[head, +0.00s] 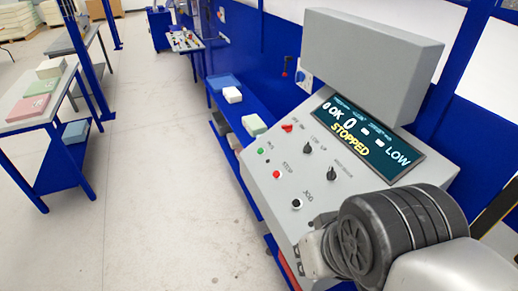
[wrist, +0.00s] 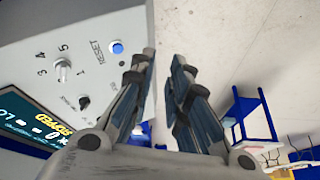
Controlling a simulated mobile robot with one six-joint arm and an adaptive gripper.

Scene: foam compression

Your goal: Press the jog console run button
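The jog console (head: 250,175) is a light grey sloped panel in the head view, with a screen (head: 365,135) reading STOPPED. A green button (head: 260,151) sits near its left edge; its small label is hard to read. A red STOP button (head: 277,174) and a black JOG button (head: 297,203) are nearer. My gripper (wrist: 163,65) is empty and partly open in the wrist view, beside the panel edge, close to a blue RESET button (wrist: 117,47). The green button is not visible in the wrist view. In the head view my arm hides the panel's near right part.
Black knobs (head: 332,174) and a red switch (head: 287,128) are on the panel. A grey box (head: 370,65) rises behind the screen. A blue shelf (head: 245,105) with foam blocks stands behind the console. The floor (head: 160,190) to the left is clear, up to a table (head: 25,107).

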